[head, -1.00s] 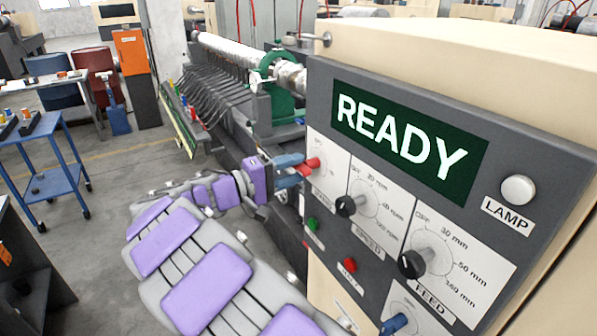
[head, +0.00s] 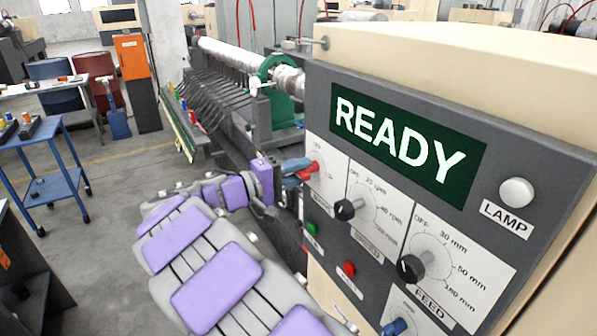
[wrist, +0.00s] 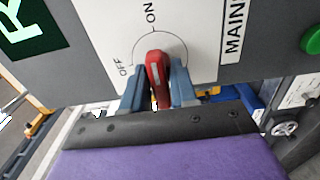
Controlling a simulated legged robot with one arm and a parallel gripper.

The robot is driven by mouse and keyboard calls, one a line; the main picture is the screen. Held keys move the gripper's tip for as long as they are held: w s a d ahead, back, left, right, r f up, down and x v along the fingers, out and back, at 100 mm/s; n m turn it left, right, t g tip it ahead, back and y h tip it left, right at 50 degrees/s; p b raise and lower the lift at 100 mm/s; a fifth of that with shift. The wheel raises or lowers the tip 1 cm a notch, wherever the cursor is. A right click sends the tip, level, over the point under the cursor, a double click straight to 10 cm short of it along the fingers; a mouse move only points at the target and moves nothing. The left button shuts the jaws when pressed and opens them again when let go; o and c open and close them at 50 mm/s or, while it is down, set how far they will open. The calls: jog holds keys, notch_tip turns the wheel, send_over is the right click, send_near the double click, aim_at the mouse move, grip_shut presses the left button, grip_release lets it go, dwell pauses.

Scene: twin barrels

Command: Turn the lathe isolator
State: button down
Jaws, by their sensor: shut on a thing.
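The lathe isolator is a red handle (wrist: 158,72) with a white mark, on a white plate labelled MAINS with OFF and ON around an arc. In the wrist view both blue fingers of my gripper (wrist: 159,88) are shut on it, one on each side. The fingers partly hide the plate there.
The grey panel bears a display (head: 400,140) reading READY, a pale lamp (head: 517,192), black knobs for speed (head: 345,210) and feed (head: 411,268), and green (head: 312,229) and red (head: 349,269) buttons. The lathe bed lies behind. A blue trolley (head: 50,185) stands left on open floor.

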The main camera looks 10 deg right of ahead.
jog(key=shift+n+p, duration=0.3)
jog(key=shift+p, duration=0.5)
jog(key=shift+r+n+p, duration=0.1)
jog(key=shift+n+p, duration=0.2)
jog(key=shift+p, duration=0.2)
jog(key=n+p, duration=0.3)
jog(key=p, duration=0.3)
jog(key=shift+r, duration=0.1)
jog(key=n+p, duration=0.4)
jog(key=p, duration=0.4)
jog(key=n+p, duration=0.4)
jog(key=p, duration=0.2)
jog(key=shift+n+p, duration=0.3)
jog(key=shift+n, duration=0.1)
jog(key=n+p, duration=0.4)
jog(key=p, duration=0.1)
jog(key=shift+f+n, duration=0.3)
jog(key=shift+n, duration=0.1)
jog(key=shift+a, duration=0.1)
jog(key=shift+w+r, duration=0.1)
jog(key=shift+r, duration=0.1)
